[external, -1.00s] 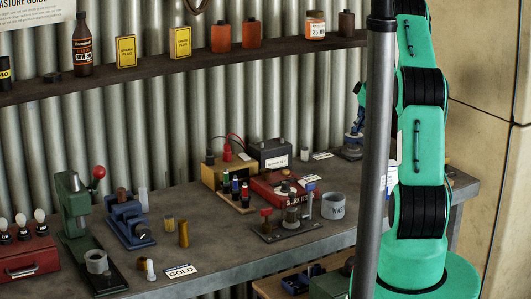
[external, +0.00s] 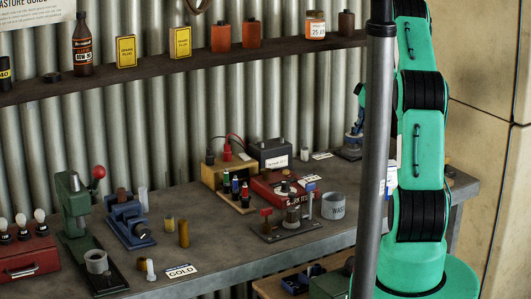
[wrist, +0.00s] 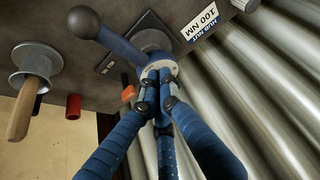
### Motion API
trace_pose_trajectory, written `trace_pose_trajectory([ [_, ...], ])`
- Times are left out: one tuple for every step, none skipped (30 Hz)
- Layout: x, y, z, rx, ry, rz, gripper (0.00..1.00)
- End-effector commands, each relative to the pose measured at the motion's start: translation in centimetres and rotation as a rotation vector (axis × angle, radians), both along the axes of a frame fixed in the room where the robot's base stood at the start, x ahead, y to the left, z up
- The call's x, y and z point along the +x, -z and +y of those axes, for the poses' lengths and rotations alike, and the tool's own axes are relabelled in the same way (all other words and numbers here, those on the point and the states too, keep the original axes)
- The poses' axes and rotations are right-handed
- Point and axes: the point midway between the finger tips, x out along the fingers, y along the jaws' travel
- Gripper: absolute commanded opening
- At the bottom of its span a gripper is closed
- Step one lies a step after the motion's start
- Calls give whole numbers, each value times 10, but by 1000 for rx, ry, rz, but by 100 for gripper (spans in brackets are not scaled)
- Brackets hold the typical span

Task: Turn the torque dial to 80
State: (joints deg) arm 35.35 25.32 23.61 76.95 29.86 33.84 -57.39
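In the wrist view a round torque dial with a pale marked face (wrist: 172,67) sits on a blue tool with a ball-ended lever (wrist: 84,22). My gripper (wrist: 157,76) has its blue fingers drawn together at the dial's face, apparently pinching its centre. The fingertips hide that centre, and I cannot read the dial's setting. A white card (wrist: 203,20) beside the tool reads "100 NM" and "HUB NUT". In the external view a blue tool (external: 353,138) stands at the back right of the bench, partly behind a pole; my fingers cannot be made out clearly there.
In the wrist view a wooden handle (wrist: 25,113) and a red cylinder (wrist: 73,106) are at left, with corrugated wall (wrist: 265,90) at right. In the external view a black battery (external: 270,154) and grey waste cup (external: 333,205) stand on the bench; a grey pole (external: 376,140) blocks part of the view.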

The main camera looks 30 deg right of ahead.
Motion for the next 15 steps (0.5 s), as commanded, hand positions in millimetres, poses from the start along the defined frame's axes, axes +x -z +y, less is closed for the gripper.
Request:
trace_pose_trajectory([
  [0, -3, 0, -1, 0, -1, 0],
  [0, -4, 0, -1, 0, -1, 0],
  [0, -7, 0, -1, 0, -1, 0],
  [0, -9, 0, -1, 0, -1, 0],
  [0, -11, 0, -1, 0, -2, 0],
  [0, -15, 0, -1, 0, -1, 0],
  [0, -18, 0, -2, -1, -1, 0],
  [0, -21, 0, -2, -1, -1, 0],
  [0, -24, 0, -2, -1, -2, 0],
  [0, -27, -1, -2, -1, -2, 0],
  [0, -30, -1, -3, -1, -2, 0],
  [0, -34, -1, -2, 0, -2, 0],
  [1, -36, -1, -2, 0, -2, 0],
  [1, -39, -1, -2, 0, -2, 0],
  [1, -42, -1, -2, 1, -2, 0],
])
